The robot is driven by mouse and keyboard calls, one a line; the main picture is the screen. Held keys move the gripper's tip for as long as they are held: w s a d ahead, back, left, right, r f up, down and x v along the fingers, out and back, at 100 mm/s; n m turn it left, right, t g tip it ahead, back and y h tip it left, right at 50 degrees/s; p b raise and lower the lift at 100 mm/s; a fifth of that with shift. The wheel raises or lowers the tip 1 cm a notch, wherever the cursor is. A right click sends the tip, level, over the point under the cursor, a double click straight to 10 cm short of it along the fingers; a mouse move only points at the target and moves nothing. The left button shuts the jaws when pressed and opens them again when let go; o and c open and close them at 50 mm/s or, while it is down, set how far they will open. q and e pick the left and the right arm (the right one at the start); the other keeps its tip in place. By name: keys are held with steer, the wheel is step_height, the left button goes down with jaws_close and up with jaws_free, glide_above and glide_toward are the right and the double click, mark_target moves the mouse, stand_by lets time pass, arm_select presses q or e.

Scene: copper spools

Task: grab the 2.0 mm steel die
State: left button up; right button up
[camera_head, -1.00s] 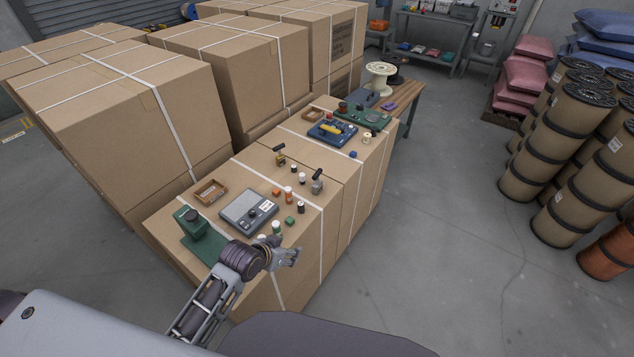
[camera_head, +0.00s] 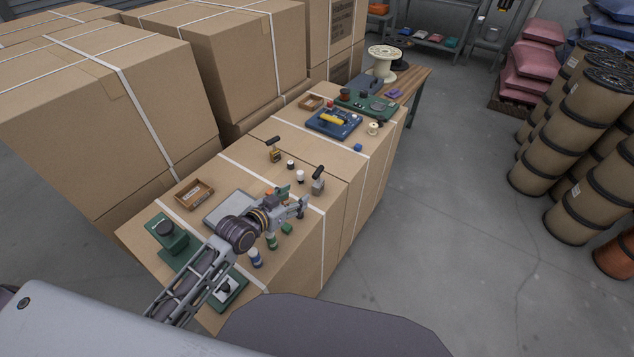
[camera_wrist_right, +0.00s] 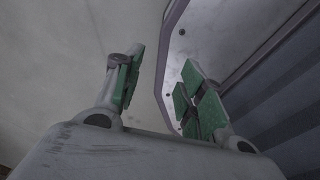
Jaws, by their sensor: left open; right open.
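I cannot tell which small item is the 2.0 mm steel die; labels are too small to read. My left gripper (camera_head: 294,199) is open and seems empty, above the carton top among these items. It and its forearm partly hide a grey scale (camera_head: 222,206). My right gripper (camera_wrist_right: 163,70) is open and empty in the right wrist view, with green finger pads.
A wooden tray (camera_head: 194,194) and green press (camera_head: 169,238) stand left of my arm. Two black-handled tools (camera_head: 274,153) (camera_head: 318,182) stand beyond the gripper. A blue tray (camera_head: 333,123) lies farther back. Large cartons (camera_head: 105,95) block the left; the floor (camera_head: 445,220) right is clear.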

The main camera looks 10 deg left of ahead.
mark_target(318, 181)
arm_select(q)
steer(key=shift+w+f, duration=0.25)
steer(key=shift+w, duration=0.7)
steer(key=shift+w+d+f, duration=0.2)
steer(key=shift+w+f, duration=0.05)
steer(key=shift+w, duration=0.35)
steer(key=shift+x, duration=2.5)
steer(key=shift+w+d+f, duration=0.15)
steer(key=shift+w+d, duration=0.1)
steer(key=shift+w, duration=0.35)
arm_select(e)
steer(key=shift+w+a+f, duration=0.15)
steer(key=shift+a+f, duration=0.2)
steer(key=shift+a, duration=0.25)
arm_select(q)
steer(key=shift+w+f, duration=0.1)
steer(key=shift+w, duration=0.05)
